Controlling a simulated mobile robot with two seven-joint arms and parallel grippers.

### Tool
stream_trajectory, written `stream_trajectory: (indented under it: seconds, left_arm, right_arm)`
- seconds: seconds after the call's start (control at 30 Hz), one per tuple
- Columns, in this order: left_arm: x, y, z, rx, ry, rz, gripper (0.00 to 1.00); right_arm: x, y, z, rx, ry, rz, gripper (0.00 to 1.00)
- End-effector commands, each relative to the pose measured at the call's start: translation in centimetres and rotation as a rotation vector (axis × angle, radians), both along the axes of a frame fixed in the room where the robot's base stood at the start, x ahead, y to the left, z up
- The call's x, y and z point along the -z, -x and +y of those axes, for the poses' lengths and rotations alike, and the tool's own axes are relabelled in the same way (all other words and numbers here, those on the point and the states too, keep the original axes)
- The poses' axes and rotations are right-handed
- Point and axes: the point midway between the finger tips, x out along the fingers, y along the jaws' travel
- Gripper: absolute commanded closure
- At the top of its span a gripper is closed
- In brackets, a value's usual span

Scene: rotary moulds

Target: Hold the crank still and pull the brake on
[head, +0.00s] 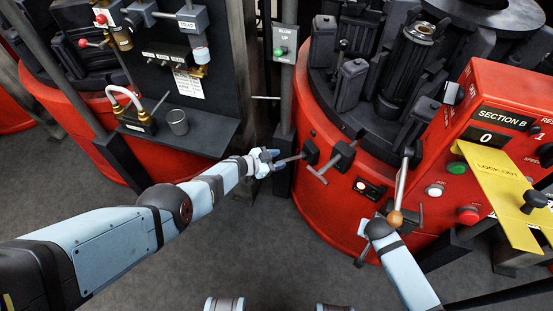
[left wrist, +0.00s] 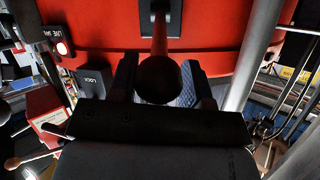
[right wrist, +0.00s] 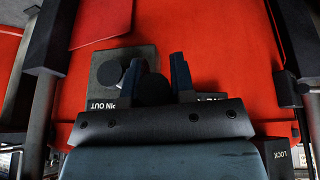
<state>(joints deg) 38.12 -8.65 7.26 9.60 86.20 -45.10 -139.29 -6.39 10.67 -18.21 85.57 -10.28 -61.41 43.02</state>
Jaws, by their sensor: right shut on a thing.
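A crank with a pale rod and wooden knob (head: 395,218) hangs on the red machine's front. My right gripper (head: 370,226) is just left of that knob. In the right wrist view my right gripper (right wrist: 156,75) is shut on a dark round knob (right wrist: 153,91) before a grey plate (right wrist: 106,58) marked "PIN OUT"; whether this belongs to the crank I cannot tell. A short lever (head: 290,159) sticks out left from a black block. My left gripper (head: 268,161) is at its end. In the left wrist view its fingers (left wrist: 160,75) stand open around the lever's dark ball (left wrist: 158,80).
The red control box (head: 470,140) with a yellow lock-out plate (head: 500,185) stands at right. A T-shaped handle (head: 338,162) lies between my grippers. A grey post (head: 288,90) rises beside my left gripper.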

Motion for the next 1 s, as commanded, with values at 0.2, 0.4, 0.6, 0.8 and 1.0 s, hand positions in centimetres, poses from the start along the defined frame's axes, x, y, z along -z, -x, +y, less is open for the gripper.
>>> stream_trajectory:
  seconds: [0.2,0.4,0.6,0.8,1.0]
  left_arm:
    - [-0.1,-0.1,0.0,-0.001,0.000,-0.002,0.59]
    - [0.0,0.0,0.3,-0.002,-0.001,-0.001,0.59]
    - [0.0,0.4,1.4,-0.004,-0.006,-0.003,0.59]
    - [-0.9,1.4,2.1,0.000,-0.002,-0.002,0.59]
    - [-1.9,2.5,4.1,-0.001,-0.003,-0.004,0.59]
  right_arm:
    - [-0.1,0.0,-0.1,-0.001,0.002,-0.001,1.00]
    - [-0.1,-0.1,-0.1,0.000,0.002,-0.002,1.00]
    - [-0.1,-0.1,-0.1,0.000,0.002,-0.003,1.00]
    - [-0.1,-0.1,-0.1,0.000,0.002,-0.003,1.00]
    - [-0.1,-0.1,-0.1,0.000,0.002,-0.003,1.00]
